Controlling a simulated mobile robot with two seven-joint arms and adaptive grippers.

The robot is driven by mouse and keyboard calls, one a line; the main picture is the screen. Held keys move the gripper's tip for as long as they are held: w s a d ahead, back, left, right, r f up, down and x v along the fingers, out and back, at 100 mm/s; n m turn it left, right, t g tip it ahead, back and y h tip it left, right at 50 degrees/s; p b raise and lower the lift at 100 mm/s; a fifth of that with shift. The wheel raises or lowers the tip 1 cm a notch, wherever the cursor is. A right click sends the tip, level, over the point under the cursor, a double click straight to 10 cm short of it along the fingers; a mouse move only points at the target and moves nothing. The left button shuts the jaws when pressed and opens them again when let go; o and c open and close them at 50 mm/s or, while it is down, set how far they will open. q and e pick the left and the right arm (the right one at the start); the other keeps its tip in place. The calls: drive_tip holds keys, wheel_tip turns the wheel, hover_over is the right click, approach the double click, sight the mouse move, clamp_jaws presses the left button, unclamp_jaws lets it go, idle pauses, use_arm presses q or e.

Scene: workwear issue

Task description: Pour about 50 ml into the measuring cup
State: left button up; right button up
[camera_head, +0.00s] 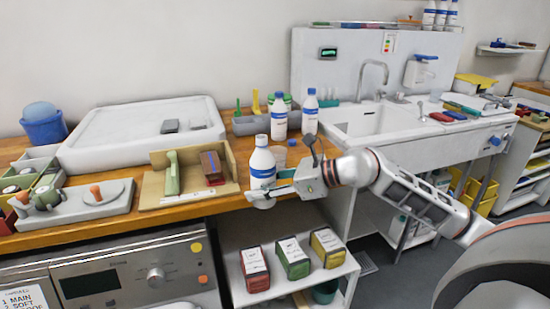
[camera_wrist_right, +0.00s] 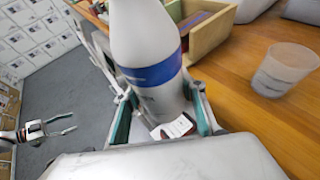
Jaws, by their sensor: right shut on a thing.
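A white bottle with a blue band (camera_head: 262,165) stands upright or nearly so at the front edge of the wooden counter; it also fills the middle of the right wrist view (camera_wrist_right: 152,76). Its top shows white, with no blue cap visible. My right gripper (camera_head: 268,192) is shut on the lower part of the bottle. Whether the bottle's base touches the counter is unclear. The clear measuring cup (camera_wrist_right: 286,68) stands on the counter beside the bottle, apart from it, with greyish lower contents or markings. My left gripper (camera_wrist_right: 48,130) shows open and empty at the left of the right wrist view.
Two blue-capped bottles (camera_head: 279,118) (camera_head: 310,112) stand behind. A wooden tray (camera_head: 158,190) with a green tool lies to the left. A sink (camera_head: 365,118) is at right. Several coloured boxes (camera_head: 293,258) stand on the shelf below. Bare counter surrounds the cup.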

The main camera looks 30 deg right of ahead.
sight(277, 160)
drive_tip(key=shift+m+t+h, duration=0.6)
drive_tip(key=shift+m+h, duration=0.2)
drive_tip(key=shift+m, duration=0.1)
drive_tip(key=w+d+b, duration=0.1)
drive_tip(key=w+d, duration=0.1)
drive_tip(key=w+d+b, duration=0.1)
drive_tip(key=w+d, duration=0.3)
drive_tip(key=shift+w+f+b, duration=0.15)
drive_tip(key=shift+f+b, duration=0.25)
drive_tip(key=shift+w+d+r, duration=0.15)
drive_tip(key=shift+w+d, duration=0.15)
drive_tip(key=shift+d, duration=0.05)
drive_tip(key=shift+r, duration=0.1)
